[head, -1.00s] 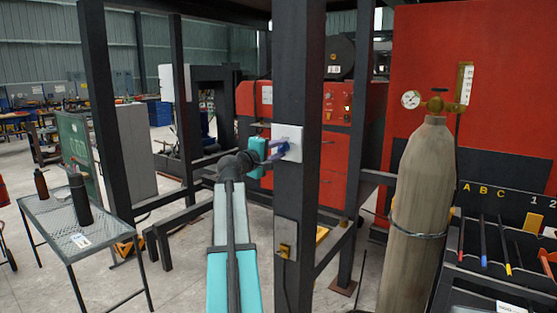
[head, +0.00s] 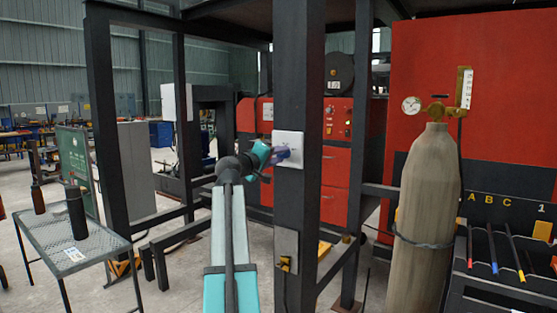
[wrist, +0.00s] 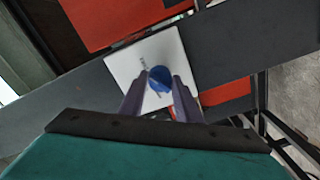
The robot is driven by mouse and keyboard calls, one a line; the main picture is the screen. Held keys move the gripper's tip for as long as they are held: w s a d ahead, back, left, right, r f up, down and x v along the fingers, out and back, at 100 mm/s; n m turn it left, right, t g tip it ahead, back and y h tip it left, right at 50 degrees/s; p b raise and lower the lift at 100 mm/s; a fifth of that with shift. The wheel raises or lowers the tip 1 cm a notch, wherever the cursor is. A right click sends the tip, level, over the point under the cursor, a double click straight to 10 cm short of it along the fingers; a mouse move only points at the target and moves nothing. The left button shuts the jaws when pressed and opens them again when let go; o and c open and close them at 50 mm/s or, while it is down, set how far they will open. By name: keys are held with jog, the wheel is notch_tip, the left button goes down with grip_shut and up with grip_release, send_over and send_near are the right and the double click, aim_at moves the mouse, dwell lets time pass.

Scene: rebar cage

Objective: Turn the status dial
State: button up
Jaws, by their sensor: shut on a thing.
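The status dial (wrist: 159,78) is a round blue knob on a white square plate (wrist: 119,69), which is fixed to a dark upright post. In the head view the plate (head: 291,139) shows on the post, and the dial is hidden behind my gripper. My gripper (head: 284,153) reaches the plate from the left. In the wrist view my gripper (wrist: 158,84) has its two purple fingers on either side of the dial, shut on it. The camera looks at the plate from a tilted angle. Small dark marks show on the plate beside the dial; I cannot read them.
A grey box with a yellow part (head: 286,262) sits lower on the post. A tan gas cylinder (head: 427,190) stands to the right, by a tool rack (head: 505,285). A mesh table (head: 95,249) with bottles stands at left. Dark frame beams surround the post.

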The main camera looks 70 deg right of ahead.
jog(key=shift+r, duration=0.1)
jog(key=o, duration=0.9)
jog(key=shift+o, duration=0.8)
jog(key=b+v, duration=0.1)
jog(key=v, duration=1.2)
jog(key=shift+a, duration=0.35)
jog(key=shift+w, duration=0.1)
